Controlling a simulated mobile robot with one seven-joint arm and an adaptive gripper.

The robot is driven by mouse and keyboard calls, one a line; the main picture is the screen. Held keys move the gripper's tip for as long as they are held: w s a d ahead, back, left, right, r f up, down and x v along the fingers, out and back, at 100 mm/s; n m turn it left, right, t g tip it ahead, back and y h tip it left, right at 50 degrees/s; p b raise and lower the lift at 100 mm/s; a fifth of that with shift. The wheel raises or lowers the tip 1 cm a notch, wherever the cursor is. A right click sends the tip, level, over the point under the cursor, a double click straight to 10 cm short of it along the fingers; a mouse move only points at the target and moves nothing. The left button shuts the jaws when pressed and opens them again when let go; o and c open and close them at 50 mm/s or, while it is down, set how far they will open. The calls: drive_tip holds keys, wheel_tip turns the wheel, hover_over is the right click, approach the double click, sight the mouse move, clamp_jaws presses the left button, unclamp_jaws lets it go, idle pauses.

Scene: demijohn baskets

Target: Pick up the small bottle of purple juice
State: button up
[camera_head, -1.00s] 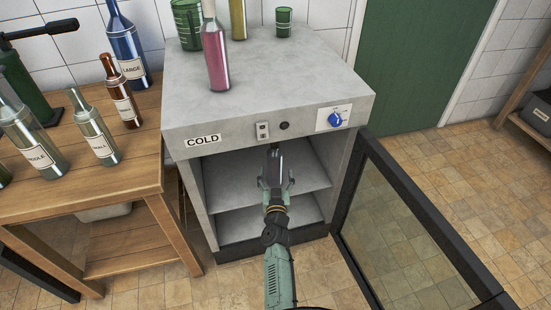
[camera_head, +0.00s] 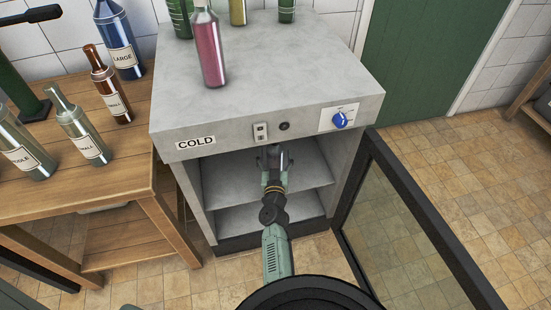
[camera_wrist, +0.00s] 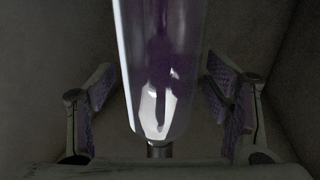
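A bottle with purple contents (camera_wrist: 165,55) fills the middle of the wrist view. Its upper part runs out of the picture, and its label and full size do not show. My gripper (camera_wrist: 162,85) is open, with one finger on each side of the bottle and dark gaps between. In the head view my gripper (camera_head: 269,157) reaches into the upper compartment of the open cabinet marked COLD (camera_head: 225,157). The bottle in there is hidden from the head view by the cabinet top and my gripper.
A pink-purple bottle (camera_head: 209,52) and green vessels stand on the cabinet top. The glass door (camera_head: 405,225) stands open at right. A wooden table (camera_head: 110,170) with several labelled bottles is at left. A shelf (camera_head: 305,178) lies below my gripper.

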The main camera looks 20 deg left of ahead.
drive_tip(key=shift+c, duration=0.6)
clamp_jaws()
drive_tip(key=shift+r, duration=0.15)
